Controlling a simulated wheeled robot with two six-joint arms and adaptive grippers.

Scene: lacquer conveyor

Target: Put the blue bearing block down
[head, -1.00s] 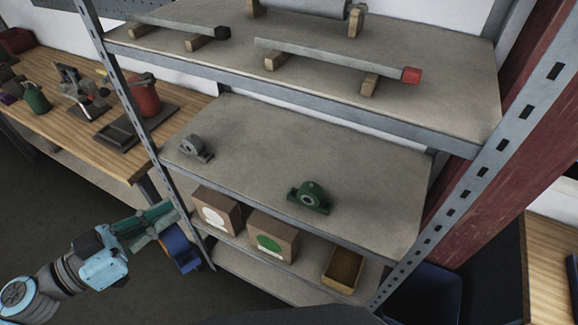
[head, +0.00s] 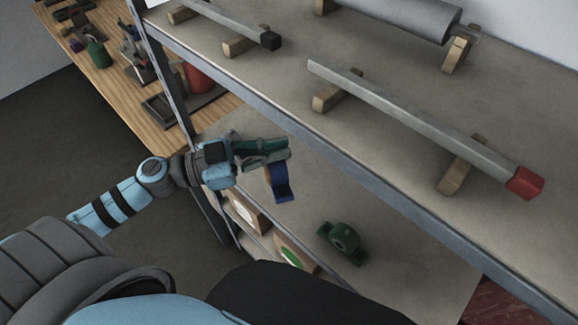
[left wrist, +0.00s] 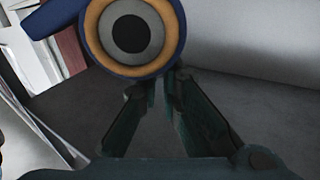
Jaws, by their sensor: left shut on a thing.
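The blue bearing block (head: 281,184) hangs from my left gripper (head: 284,153), which is shut on it, over the left part of the middle shelf (head: 410,240) in the head view. I cannot tell its exact height above the boards. In the left wrist view the block (left wrist: 95,22) shows its blue housing, orange ring and grey centre at the tips of my left gripper (left wrist: 160,75). The green bearing block (head: 343,239) stands on the middle shelf, to the right of and nearer than the blue one. My right gripper is not in view.
The upper shelf edge (head: 330,155) runs just right of my gripper. That shelf holds bars on wooden blocks, one red-tipped (head: 525,183). Boxes (head: 293,252) sit below the middle shelf. A wooden bench (head: 110,85) is at the back left.

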